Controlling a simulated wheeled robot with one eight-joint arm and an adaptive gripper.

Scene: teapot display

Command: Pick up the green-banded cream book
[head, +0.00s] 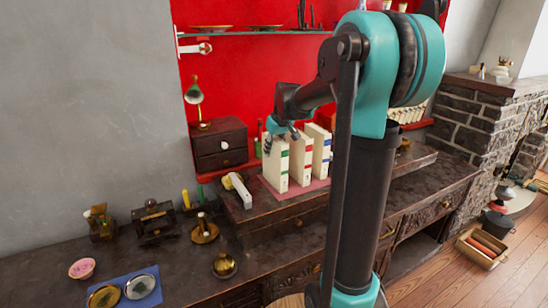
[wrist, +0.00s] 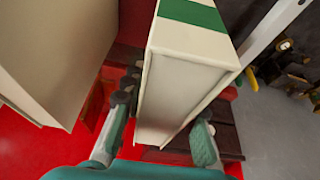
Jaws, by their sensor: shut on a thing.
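The green-banded cream book (head: 275,166) stands upright at the left end of a row of cream books on a pink mat (head: 298,191). My gripper (head: 271,137) is at its upper rear part in the head view. In the wrist view my gripper (wrist: 163,112) has one finger on each side of the green-banded book (wrist: 188,48), shut on it. The green band shows at the top of that view. I cannot tell whether the book's base is clear of the mat.
A red-banded book (head: 301,160) and a blue-banded book (head: 321,148) stand just to the right. A white object (head: 238,190) lies to the left. A dark small chest (head: 219,146) stands behind left. A glass shelf (head: 255,34) runs above.

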